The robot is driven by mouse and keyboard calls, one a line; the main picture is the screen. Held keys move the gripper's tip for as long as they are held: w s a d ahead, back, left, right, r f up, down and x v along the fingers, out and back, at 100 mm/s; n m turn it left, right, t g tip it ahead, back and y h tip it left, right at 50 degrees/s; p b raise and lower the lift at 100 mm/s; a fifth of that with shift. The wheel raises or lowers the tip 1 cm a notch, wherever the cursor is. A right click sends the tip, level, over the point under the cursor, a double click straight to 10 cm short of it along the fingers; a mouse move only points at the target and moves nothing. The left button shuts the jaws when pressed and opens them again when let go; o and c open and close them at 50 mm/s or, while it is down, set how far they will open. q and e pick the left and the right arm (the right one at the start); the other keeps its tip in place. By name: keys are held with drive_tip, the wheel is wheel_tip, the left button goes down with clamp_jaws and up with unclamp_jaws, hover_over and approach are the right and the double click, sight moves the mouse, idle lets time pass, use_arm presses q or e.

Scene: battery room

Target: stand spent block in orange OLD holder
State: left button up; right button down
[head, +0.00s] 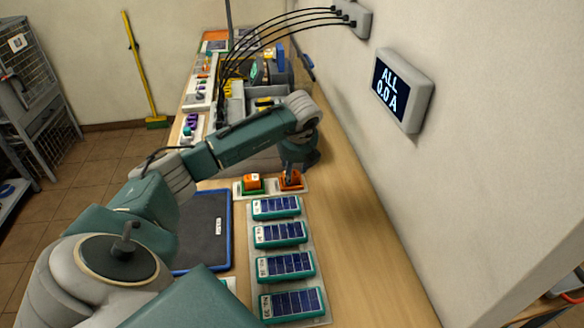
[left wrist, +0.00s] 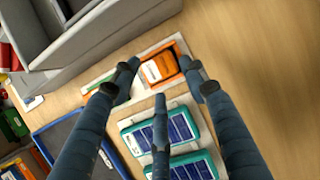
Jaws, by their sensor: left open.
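The orange holder (head: 291,183) is at the right end of a pale strip on the bench, below my left gripper (head: 292,165). In the left wrist view my left gripper (left wrist: 160,85) has its fingers spread. An orange block with a pale label (left wrist: 158,68) lies between the fingertips and looks seated in the orange holder; how deep and how upright it is I cannot tell. A green holder (head: 252,189) to the left holds another orange block (head: 251,180). A finger mostly hides it in the left wrist view. My right gripper is out of view.
Several blue-celled teal modules (head: 281,234) lie in a row in front of the holders. A blue-rimmed dark tray (head: 206,235) is to their left. Grey bins (head: 238,100) and cables stand behind. A wall display (head: 402,88) reads ALL 0.0 A. Bench at right is clear.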

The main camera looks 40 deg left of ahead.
use_arm(q)
drive_tip(key=p+v, duration=0.5)
drive_tip(key=v, duration=0.4)
idle(0.3)
idle(0.5)
